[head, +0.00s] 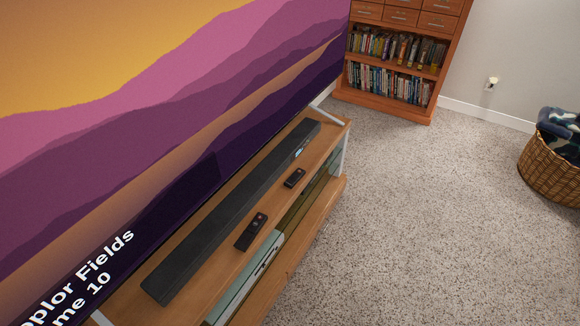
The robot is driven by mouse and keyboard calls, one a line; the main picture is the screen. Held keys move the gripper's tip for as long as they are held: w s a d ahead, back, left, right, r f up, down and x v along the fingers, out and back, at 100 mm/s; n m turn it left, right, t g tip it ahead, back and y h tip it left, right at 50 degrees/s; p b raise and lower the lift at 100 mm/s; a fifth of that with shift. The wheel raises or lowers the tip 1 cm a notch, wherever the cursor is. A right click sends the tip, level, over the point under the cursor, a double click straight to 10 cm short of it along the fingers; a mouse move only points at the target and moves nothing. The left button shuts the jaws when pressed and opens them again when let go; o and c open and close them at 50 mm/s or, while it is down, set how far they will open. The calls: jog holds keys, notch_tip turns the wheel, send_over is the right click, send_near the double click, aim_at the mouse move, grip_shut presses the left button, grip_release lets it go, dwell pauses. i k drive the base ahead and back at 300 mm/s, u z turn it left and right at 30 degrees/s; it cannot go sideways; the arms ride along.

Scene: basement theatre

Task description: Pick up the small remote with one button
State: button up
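Two dark remotes lie on the wooden top of the TV stand (215,262), in front of the soundbar. The farther remote (294,178) looks shorter; its buttons are too small to make out. The nearer remote (251,231) looks longer and has a reddish spot and some lighter marks near its far end. Both lie flat and apart from each other, close to the stand's front edge. My gripper is not in view.
The long black soundbar (235,213) lies behind the remotes, below a large screen (150,120). The stand has a lower shelf (262,292). A bookcase (395,60) stands at the back, a wicker basket (550,168) at the right. The carpet (430,220) between is clear.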

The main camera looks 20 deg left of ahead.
aim_at(295, 179)
jog(key=u, duration=0.6)
jog(key=i, duration=0.95)
jog(key=u, duration=0.65)
